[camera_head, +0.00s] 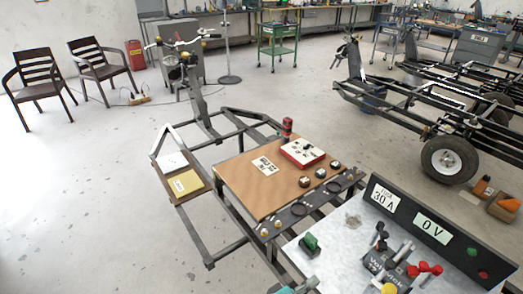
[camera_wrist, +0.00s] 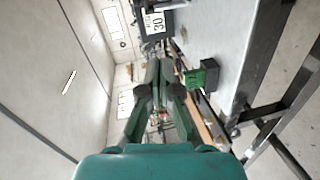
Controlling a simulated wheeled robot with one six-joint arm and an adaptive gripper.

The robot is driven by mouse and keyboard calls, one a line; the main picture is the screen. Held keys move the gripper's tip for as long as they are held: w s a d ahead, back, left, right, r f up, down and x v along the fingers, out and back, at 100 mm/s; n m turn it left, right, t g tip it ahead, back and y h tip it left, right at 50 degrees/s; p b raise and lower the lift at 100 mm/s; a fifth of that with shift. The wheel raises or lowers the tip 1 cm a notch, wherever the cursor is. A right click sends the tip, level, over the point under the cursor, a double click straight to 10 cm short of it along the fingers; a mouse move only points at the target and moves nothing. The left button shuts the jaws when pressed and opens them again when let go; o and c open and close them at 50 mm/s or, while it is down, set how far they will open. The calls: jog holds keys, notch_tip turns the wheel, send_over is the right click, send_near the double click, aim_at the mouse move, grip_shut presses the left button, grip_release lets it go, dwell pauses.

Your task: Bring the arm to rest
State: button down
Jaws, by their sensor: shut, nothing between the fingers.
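My gripper (camera_wrist: 160,68) shows in the wrist view, its two dark fingers together and empty, reaching out from a teal body. In the wrist view a green and black block (camera_wrist: 204,77) appears just right of the fingers, apart from them as far as I can tell. A green block on a dark base (camera_head: 311,243) stands on the light panel top in the head view. A small teal part at the bottom edge of the head view may be mine; the gripper cannot be made out there.
A dark display box (camera_head: 440,232) reading 30 A and 0 V stands at the right. Red-knobbed levers (camera_head: 405,268) stand beside it. A wooden board (camera_head: 240,180) with a red-and-white box (camera_head: 302,152) lies on the frame. Open floor (camera_head: 90,210) is at the left.

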jog(key=s+d+f+n+y, duration=0.1)
jog(key=s+d+f+y, duration=0.25)
jog(key=s+f, duration=0.25)
jog(key=s+d+f+n+y, duration=0.2)
jog(key=s+d+f+y, duration=0.1)
jog(key=s+f+y, duration=0.3)
jog(key=s+a+r+m+t+y, duration=0.15)
jog(key=s+r, duration=0.25)
jog(key=s, duration=0.4)
jog(key=s+r+m+t+y, duration=0.1)
jog(key=s+r+m+y, duration=0.15)
jog(key=s, duration=0.55)
jog(key=s+r+m+t, duration=0.1)
jog(key=s+r+m, duration=0.1)
jog(key=r, duration=0.5)
jog(key=s+r+m+t, duration=0.2)
jog(key=s+r, duration=0.1)
jog(key=r, duration=0.3)
jog(key=shift+s+d+r+m, duration=0.15)
jog(key=shift+s+r+m, duration=0.25)
